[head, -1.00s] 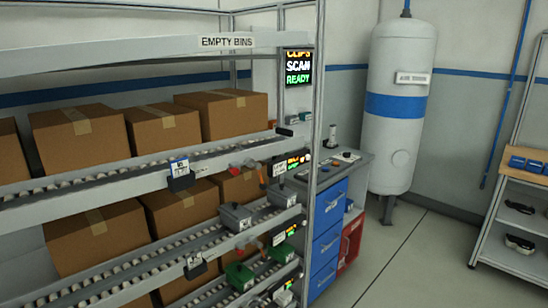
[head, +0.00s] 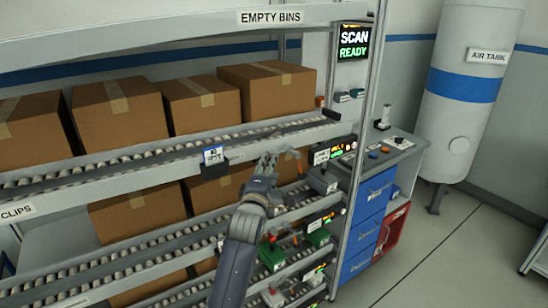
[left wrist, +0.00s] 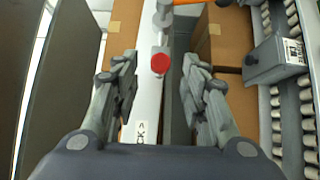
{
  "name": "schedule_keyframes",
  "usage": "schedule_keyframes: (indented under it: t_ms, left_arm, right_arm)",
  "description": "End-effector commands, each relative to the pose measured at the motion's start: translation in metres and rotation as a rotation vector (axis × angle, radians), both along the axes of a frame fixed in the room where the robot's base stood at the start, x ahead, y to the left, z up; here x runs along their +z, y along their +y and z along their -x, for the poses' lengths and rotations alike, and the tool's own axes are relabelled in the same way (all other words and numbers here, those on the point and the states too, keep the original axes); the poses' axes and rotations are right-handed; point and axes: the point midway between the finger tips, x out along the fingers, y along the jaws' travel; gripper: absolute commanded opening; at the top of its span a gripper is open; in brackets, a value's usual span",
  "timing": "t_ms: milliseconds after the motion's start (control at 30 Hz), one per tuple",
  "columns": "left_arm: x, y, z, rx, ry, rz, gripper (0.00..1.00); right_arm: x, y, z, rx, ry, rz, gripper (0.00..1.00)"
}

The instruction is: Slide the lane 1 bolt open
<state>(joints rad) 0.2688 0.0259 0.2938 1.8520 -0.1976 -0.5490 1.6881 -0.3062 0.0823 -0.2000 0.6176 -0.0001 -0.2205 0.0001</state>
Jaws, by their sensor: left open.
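In the left wrist view a round red knob (left wrist: 160,63) sits on a pale rail (left wrist: 148,100), with a grey metal part (left wrist: 163,22) just beyond it. It looks like the bolt's knob; its lane number cannot be read. My left gripper (left wrist: 160,70) is open, one finger on each side of the knob and apart from it. In the head view my left gripper (head: 267,162) is at the rack's front, just below the upper roller shelf; it hides the knob there. An orange handle (left wrist: 192,2) shows at the wrist view's top edge. My right gripper is not in view.
Cardboard boxes (head: 119,108) fill the roller shelves (head: 130,160). A rack post (head: 368,130) with displays stands to the right, before a blue drawer cabinet (head: 372,200).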

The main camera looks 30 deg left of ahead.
Motion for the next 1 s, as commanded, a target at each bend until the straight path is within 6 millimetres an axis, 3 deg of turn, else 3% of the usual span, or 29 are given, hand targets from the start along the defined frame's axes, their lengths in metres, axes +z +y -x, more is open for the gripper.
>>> schedule_keyframes:
  t_ms: [300,767,967,1000]
  left_arm:
    - [0.001,0.016,-0.04,0.0,0.001,-0.001,0.4]
    - [0.0,0.02,-0.049,0.0,0.001,-0.002,0.4]
    - [0.0,0.02,-0.049,0.0,0.001,-0.002,0.0]
    - [0.0,0.02,-0.049,0.0,0.001,-0.002,0.0]
  right_arm:
    - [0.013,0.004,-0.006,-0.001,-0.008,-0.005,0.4]
    - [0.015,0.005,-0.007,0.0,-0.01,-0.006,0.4]
    - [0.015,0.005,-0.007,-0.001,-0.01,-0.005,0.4]
    - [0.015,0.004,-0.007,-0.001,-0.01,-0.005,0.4]
